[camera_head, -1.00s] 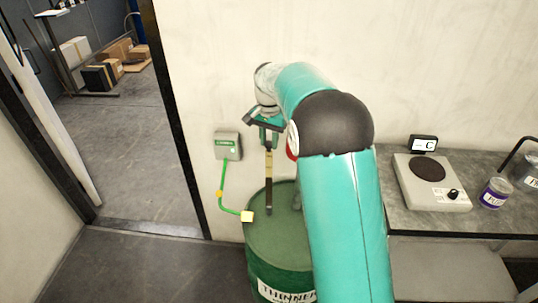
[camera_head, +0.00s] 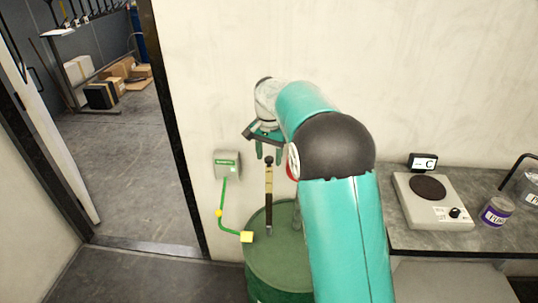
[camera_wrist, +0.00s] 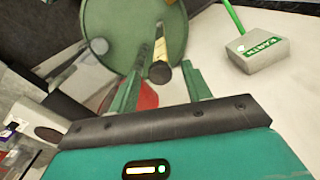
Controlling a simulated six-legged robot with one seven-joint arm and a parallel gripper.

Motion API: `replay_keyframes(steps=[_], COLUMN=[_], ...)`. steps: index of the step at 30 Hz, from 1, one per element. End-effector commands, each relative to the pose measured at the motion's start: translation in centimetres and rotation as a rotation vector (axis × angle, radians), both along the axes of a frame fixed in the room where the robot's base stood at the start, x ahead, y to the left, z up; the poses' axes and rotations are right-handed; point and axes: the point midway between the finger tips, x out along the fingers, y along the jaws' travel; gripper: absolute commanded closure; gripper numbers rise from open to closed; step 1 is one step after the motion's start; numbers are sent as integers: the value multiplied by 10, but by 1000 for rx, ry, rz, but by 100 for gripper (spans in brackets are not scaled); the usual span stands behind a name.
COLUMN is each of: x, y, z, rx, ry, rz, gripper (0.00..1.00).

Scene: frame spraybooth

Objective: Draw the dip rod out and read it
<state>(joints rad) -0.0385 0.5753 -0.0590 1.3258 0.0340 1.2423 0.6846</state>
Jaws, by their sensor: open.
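The dip rod (camera_head: 269,187) stands upright at the top of the green drum (camera_head: 275,275), with a black knob on top, a pale yellow band and a dark lower part. My gripper (camera_head: 269,156) is open just above the knob, its green fingers apart. In the wrist view, the rod's knob (camera_wrist: 160,72) shows between the two open fingers (camera_wrist: 162,68), with no visible contact. The drum lid (camera_wrist: 112,28) lies beyond it. No marks on the rod can be read. A grey box (camera_head: 227,164) with a green label is on the wall, with a green cable to the drum.
A yellow block (camera_head: 247,237) ends the cable at the drum's rim. A grey pipe (camera_head: 297,212) stands on the lid, partly behind my arm. At right, a bench (camera_head: 400,235) holds a scale (camera_head: 432,202) and a purple-labelled can (camera_head: 496,211). An open doorway is at left.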

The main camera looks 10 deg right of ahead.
Motion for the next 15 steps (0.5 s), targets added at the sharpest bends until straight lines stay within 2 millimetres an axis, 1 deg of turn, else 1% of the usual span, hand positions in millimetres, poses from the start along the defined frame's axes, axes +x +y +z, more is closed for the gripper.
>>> replay_keyframes(steps=[5, 8, 15], x=[1, 1, 1], y=[0, 0, 0], z=[17, 37, 91], rx=[0, 0, 0], ry=[-3, -5, -5], rz=[0, 0, 0], gripper=[51, 51, 51])
